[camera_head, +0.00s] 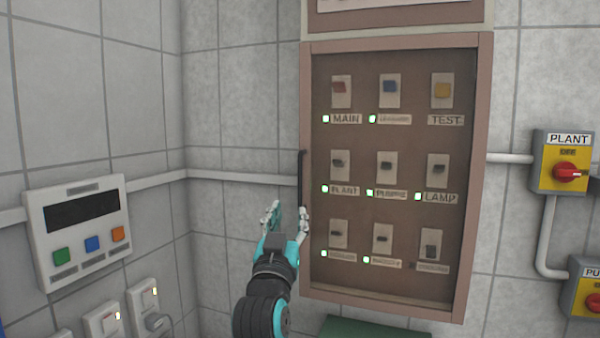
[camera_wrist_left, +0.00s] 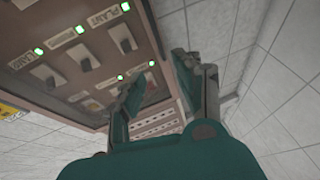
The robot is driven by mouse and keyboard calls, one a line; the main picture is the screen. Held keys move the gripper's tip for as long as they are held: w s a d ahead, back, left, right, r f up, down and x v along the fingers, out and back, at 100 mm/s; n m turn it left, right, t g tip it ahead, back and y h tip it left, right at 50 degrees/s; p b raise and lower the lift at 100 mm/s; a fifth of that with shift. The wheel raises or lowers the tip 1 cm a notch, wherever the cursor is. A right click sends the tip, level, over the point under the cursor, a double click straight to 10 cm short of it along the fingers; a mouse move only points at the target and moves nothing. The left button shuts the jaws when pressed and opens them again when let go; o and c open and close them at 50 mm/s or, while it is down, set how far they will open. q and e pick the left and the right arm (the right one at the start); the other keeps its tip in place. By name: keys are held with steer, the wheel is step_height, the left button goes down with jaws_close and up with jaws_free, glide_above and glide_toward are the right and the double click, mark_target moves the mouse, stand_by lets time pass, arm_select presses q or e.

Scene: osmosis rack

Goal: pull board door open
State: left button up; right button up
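The board door (camera_head: 480,180) is a brown-framed panel over rows of switches and labels on the wall. It looks closed. A dark vertical handle (camera_head: 301,166) sits on its left edge. My left gripper (camera_head: 288,212) is open and empty, fingers up, just below the handle and beside the left edge of the frame. In the left wrist view, the fingers (camera_wrist_left: 165,88) stand apart, with the board (camera_wrist_left: 140,40) to the left and tiled wall to the right. I cannot make out the handle there. My right gripper is not in view.
A white control box (camera_head: 80,228) with coloured buttons is on the left wall, with white switches (camera_head: 145,300) below. A pipe (camera_head: 235,178) runs behind my gripper. A yellow PLANT switch (camera_head: 563,165) is right of the board. A green thing (camera_head: 370,328) lies below it.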

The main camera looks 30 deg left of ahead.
mark_target(300, 175)
arm_select(q)
steer(key=p+x, duration=0.5)
steer(key=x, duration=1)
steer(key=shift+p, duration=0.3)
steer(key=shift+w+a+r, duration=0.1)
steer(key=shift+w+a, duration=0.05)
steer(key=shift+w, duration=0.25)
jaws_close()
